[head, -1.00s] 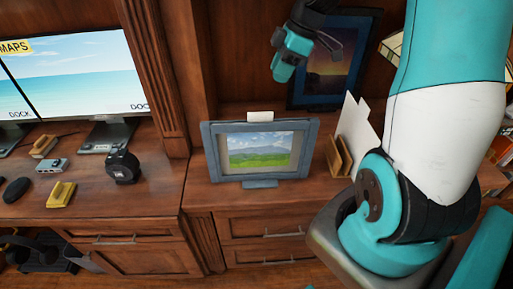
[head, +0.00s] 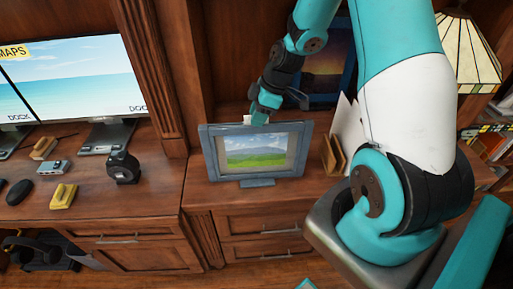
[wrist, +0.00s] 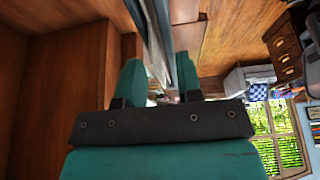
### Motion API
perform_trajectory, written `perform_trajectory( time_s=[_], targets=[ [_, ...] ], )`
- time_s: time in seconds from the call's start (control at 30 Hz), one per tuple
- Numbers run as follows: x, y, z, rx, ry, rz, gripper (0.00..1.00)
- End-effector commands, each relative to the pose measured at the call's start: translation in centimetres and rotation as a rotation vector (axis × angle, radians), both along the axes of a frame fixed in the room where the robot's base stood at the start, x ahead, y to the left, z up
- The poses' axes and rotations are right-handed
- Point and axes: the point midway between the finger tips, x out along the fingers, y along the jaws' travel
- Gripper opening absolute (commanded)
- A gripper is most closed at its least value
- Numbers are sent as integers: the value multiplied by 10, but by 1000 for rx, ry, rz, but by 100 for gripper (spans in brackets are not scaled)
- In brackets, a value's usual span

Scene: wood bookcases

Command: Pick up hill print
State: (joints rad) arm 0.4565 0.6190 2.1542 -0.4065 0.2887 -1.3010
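The hill print (head: 255,160) is a picture of green hills under a cloudy sky in a blue-grey frame. It stands upright on the wooden cabinet top in the head view. In the wrist view, the teal fingers of my gripper (wrist: 160,75) stand apart, one on each side of the frame's edge (wrist: 152,35). They look open around it; whether either finger touches the frame is hard to tell. The frame's back is hidden in the head view.
A dark-framed sunset picture (head: 325,80) stands behind, partly covered by my arm. A wooden holder with white sheets (head: 345,135) is close on the right. Monitors (head: 80,80), a tape dispenser (head: 123,167) and a yellow stapler (head: 63,196) are on the left desk.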

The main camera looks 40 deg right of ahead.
Motion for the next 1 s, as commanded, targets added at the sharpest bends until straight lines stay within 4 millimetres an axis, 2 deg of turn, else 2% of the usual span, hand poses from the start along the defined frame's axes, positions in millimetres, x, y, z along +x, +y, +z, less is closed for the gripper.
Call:
perform_trajectory(
  time_s=[0.13, 0.3, 0.77, 1.0],
  targets=[
    [0, 0, 0, -1, -1, 0, 33],
    [0, 0, 0, -1, -1, 0, 0],
    [1, 0, 4, 0, -2, -1, 0],
    [1, -1, 30, -3, -7, -1, 0]
  ],
)
